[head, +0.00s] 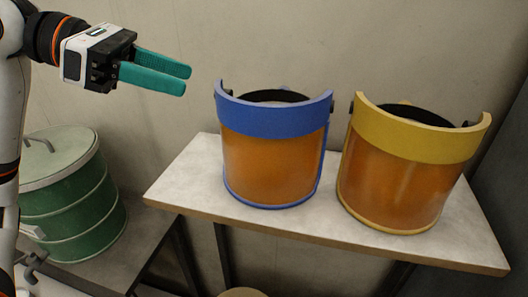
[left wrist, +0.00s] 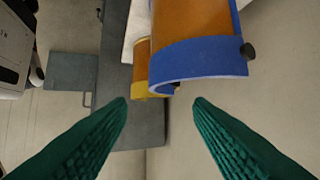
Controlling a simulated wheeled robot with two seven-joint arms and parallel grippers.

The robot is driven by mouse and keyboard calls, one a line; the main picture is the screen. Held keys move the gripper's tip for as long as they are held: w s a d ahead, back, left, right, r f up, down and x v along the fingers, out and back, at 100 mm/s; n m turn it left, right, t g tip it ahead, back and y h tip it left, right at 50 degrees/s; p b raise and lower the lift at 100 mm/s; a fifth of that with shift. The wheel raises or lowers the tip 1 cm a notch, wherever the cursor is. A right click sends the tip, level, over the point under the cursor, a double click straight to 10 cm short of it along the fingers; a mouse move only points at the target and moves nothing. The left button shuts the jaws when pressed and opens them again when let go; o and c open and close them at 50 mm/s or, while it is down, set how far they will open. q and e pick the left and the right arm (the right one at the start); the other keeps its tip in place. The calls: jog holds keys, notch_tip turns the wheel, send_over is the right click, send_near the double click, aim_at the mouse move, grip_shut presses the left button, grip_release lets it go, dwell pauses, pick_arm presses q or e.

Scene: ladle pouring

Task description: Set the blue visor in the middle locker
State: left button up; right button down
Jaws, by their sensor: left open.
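The blue visor (head: 272,118), with an orange see-through shield, stands upright on a pale tabletop (head: 187,180) in the head view. It also shows at the top of the left wrist view (left wrist: 203,60), ahead of the fingers and apart from them. My left gripper (head: 187,80) is open and empty, with green fingers. It is to the upper left of the blue visor. Its spread fingers also show in the left wrist view (left wrist: 160,103). My right gripper is not in view. I cannot make out the middle locker for sure.
A yellow visor (head: 412,138) stands right of the blue one on the same tabletop, with a narrow gap between them. A green lidded drum (head: 70,210) stands at the left. A grey panel with a handle (left wrist: 70,72) shows in the left wrist view. Plain wall lies behind.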

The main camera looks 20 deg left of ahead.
aim_at(252, 104)
pick_arm(q)
jog(key=p+x, duration=0.2)
jog(key=x, duration=0.2)
jog(key=p+x, duration=0.2)
jog(key=x, duration=0.1)
jog(key=p+x, duration=0.2)
jog(key=x, duration=0.2)
jog(key=shift+s+d+r, duration=0.15)
jog(key=shift+d+r, duration=0.05)
jog(key=shift+d, duration=0.3)
jog(key=shift+d+f, duration=0.1)
jog(key=shift+f, duration=0.05)
